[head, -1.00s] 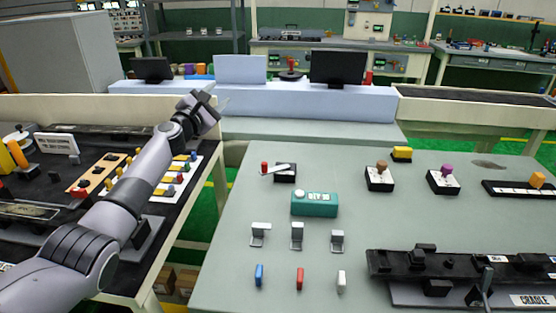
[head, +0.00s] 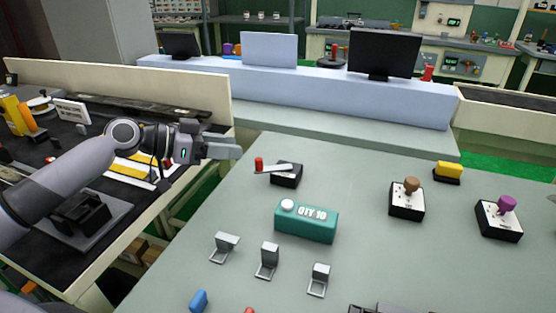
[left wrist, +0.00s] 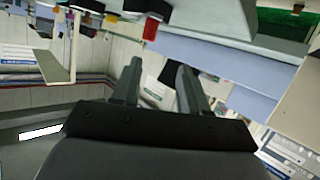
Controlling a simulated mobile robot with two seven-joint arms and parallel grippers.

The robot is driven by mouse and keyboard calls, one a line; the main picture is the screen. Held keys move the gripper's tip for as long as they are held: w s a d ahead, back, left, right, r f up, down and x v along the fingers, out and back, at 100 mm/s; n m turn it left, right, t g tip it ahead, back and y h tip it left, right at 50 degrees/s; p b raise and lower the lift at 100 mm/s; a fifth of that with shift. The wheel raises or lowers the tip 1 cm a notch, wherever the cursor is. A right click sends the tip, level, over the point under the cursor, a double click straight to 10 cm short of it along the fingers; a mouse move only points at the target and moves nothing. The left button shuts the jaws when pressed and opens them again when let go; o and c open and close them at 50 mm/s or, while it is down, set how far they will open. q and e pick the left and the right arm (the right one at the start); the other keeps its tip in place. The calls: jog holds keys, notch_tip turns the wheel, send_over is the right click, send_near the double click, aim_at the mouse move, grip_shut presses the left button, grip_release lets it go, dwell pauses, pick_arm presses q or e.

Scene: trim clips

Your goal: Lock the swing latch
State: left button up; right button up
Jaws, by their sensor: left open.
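The swing latch (head: 287,176) is a black block on the grey-green table, with a silver lever ending in a red knob. In the head view the lever points left, the knob at its left end. My left gripper (head: 234,147) is to the left of the knob, apart from it, with its fingers pointing right. In the left wrist view the fingers of my left gripper (left wrist: 159,76) are parted with nothing between them. A red knob (left wrist: 151,28), which looks like the latch's, shows beyond the fingertips. My right gripper is out of view.
A teal box (head: 307,222) marked QTY 10 stands just in front of the latch. Several metal brackets stand nearer. Brown-knobbed (head: 407,200) and purple-knobbed (head: 499,219) black-and-white boxes and a yellow block (head: 449,171) are to the right. Table space around the latch is clear.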

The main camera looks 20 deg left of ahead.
aim_at(259, 159)
pick_arm(q)
jog(key=shift+s+d+f+m+g, duration=0.4)
jog(key=shift+s+d+f+m, duration=0.2)
jog(key=shift+f+m, duration=0.15)
jog(key=shift+w+d, duration=0.1)
jog(key=shift+d, duration=0.1)
jog(key=shift+p+x, duration=0.8)
jog(key=shift+x, duration=2.55)
